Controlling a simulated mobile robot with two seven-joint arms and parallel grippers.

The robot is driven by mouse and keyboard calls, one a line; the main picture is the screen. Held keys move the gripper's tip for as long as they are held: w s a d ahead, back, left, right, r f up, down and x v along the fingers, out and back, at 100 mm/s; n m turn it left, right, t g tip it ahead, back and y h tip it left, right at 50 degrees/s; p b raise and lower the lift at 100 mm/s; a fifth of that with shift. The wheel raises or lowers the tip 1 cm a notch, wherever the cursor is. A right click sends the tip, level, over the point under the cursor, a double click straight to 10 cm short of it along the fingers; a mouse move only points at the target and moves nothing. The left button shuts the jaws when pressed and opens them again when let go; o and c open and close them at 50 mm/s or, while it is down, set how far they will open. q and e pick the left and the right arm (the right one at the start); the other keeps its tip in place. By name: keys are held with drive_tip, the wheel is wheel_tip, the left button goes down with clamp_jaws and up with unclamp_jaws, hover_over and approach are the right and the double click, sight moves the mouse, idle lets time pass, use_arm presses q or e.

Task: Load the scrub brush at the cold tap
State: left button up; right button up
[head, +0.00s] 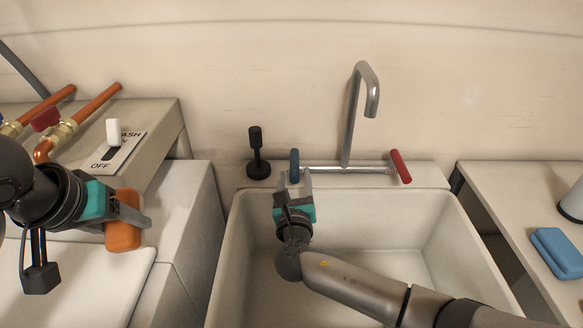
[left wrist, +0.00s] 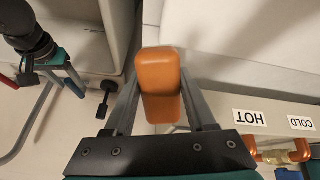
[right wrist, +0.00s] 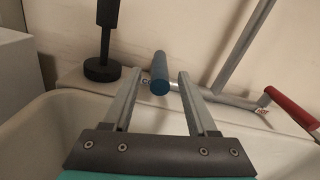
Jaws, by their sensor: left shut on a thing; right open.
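My left gripper (head: 132,214) is shut on an orange block (head: 123,232), which may be the scrub brush; no bristles show. It holds the block left of the sink, and the block also shows between its fingers in the left wrist view (left wrist: 160,85). The cold tap has a blue handle (head: 295,165), with a partly hidden label beside it in the right wrist view. My right gripper (head: 294,180) is open over the back of the basin. Its fingers lie either side of the blue handle (right wrist: 160,73) in the right wrist view; I cannot tell whether they touch it.
The grey spout (head: 350,115) bends forward over the white sink (head: 408,235). A red handle (head: 400,166) is at the right. A black upright thing (head: 257,155) stands on the ledge. A blue block (head: 557,252) lies on the right counter. Copper pipes (head: 94,104) are at the left.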

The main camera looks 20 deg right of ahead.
sight(295, 162)
drive_tip(key=shift+b+x, duration=0.55)
drive_tip(key=shift+x, duration=2)
clamp_jaws()
